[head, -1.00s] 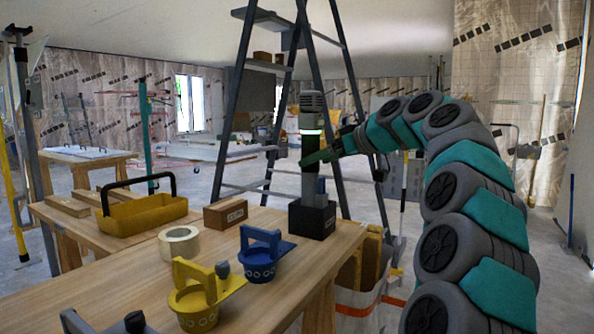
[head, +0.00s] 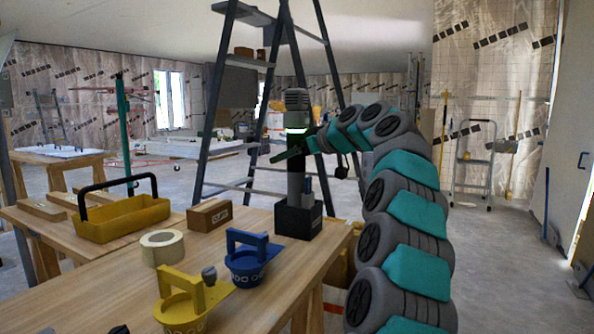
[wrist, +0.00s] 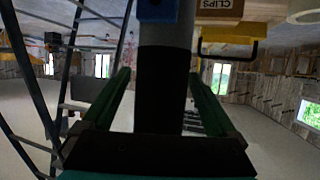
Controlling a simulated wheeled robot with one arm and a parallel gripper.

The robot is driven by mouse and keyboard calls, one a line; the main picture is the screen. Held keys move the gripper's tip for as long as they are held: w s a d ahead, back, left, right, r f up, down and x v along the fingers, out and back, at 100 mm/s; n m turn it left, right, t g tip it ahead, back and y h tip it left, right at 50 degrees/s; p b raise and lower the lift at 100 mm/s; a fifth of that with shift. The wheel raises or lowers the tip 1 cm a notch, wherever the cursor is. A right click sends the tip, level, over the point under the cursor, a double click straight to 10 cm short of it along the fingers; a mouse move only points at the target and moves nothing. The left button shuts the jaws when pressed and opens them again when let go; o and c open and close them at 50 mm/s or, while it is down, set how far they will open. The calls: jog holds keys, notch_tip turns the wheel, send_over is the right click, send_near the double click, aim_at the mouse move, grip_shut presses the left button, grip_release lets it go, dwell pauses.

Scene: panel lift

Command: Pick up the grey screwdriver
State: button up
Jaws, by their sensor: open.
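The grey screwdriver (head: 297,103), a thick tool with a grey ribbed top, a bright ring and a dark shaft, stands upright in a black block (head: 299,220) on the workbench. My gripper (head: 279,156) is at its middle height, with its green fingers reaching past the shaft. In the wrist view the grey-and-black shaft (wrist: 165,85) runs between the two fingers of my gripper (wrist: 159,75), which are open, with a gap visible on each side.
On the workbench (head: 262,300) are a cardboard box (head: 209,215), a tape roll (head: 162,247), a blue cup-shaped tool (head: 247,258), a yellow one (head: 183,298) and a yellow tote (head: 125,219). A stepladder (head: 212,120) stands behind. Floor to the right is open.

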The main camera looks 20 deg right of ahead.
jog(key=shift+w+a+f, duration=0.1)
jog(key=shift+w+a, duration=0.05)
jog(key=shift+w, duration=0.1)
grip_shut()
dwell(0.6)
